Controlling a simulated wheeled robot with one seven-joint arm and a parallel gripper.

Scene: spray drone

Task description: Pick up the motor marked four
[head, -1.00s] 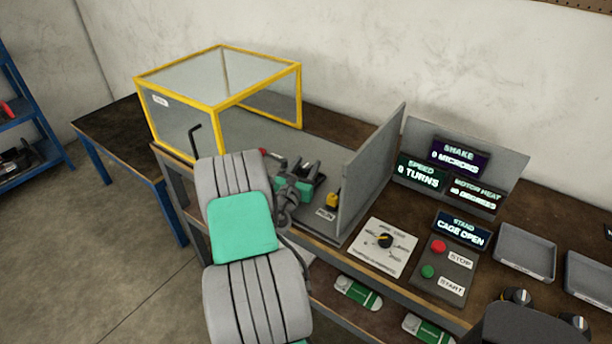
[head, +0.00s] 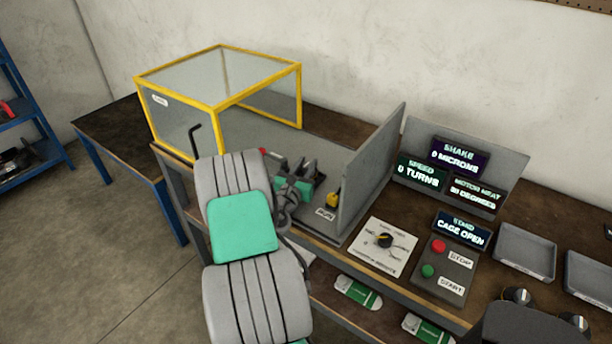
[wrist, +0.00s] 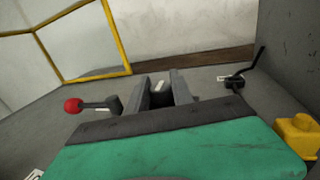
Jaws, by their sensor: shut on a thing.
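My gripper (wrist: 162,92) is at the test stand on the bench, over the grey plate (wrist: 210,76). Its two grey fingers are shut on a dark part (wrist: 159,99), mostly hidden between them; I cannot read any mark on it or tell if it touches the plate. In the head view, my gripper (head: 296,168) is small and dark with a green body, and the held part cannot be made out. Two dark round motors, one (head: 516,296) and another (head: 575,324), stand at the lower right of the head view; their marks are unreadable.
The yellow-framed cage (head: 218,104) is at the left of the stand. A red-knobbed lever (wrist: 73,105) and a yellow block (wrist: 297,136) flank my gripper. A grey upright panel (head: 371,170) rises to the right. Two grey trays, one (head: 525,268), lie farther right.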

